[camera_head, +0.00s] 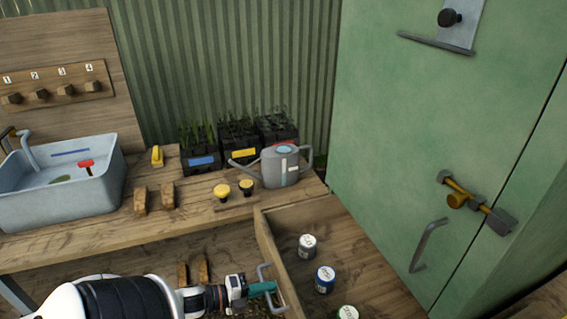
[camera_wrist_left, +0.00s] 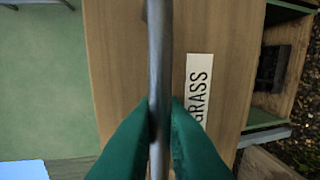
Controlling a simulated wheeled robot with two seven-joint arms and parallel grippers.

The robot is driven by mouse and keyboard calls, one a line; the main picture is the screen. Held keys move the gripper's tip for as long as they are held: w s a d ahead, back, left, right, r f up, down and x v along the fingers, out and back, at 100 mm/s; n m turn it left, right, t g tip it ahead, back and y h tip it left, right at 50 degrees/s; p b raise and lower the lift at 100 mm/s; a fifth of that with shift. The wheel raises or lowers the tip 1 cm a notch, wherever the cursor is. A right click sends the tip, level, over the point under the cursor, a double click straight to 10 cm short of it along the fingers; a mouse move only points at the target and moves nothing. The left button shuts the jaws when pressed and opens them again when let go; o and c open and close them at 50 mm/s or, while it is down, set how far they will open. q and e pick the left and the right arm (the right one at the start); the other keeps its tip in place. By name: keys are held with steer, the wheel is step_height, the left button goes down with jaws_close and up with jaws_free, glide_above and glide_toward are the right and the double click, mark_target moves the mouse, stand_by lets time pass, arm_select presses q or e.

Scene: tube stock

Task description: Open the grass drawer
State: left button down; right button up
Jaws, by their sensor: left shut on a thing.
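The grass drawer (camera_head: 262,240) is a wooden drawer that stands open in the head view, its inside visible from above. Its front shows in the wrist view with a white label reading GRASS (camera_wrist_left: 198,90). A grey bar handle (camera_wrist_left: 159,60) runs across that front. My left gripper (camera_head: 264,288) is at the drawer front in the head view. Its green fingers (camera_wrist_left: 158,130) are shut on the handle in the wrist view. My right gripper is not in view.
The wooden bench (camera_head: 100,236) holds a basin (camera_head: 60,200), a watering can (camera_head: 284,168), plant pots (camera_head: 202,160) and yellow-topped knobs (camera_head: 222,191). Wooden pegs also stand on the bench.

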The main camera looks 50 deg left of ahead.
arm_select(q)
steer(key=shift+f+v, duration=0.2)
steer(key=shift+v, duration=0.95)
steer(key=c, duration=1.6)
jaws_free()
steer(key=shift+o, duration=0.2)
steer(key=b+v, duration=0.1)
steer(key=v, duration=1.1)
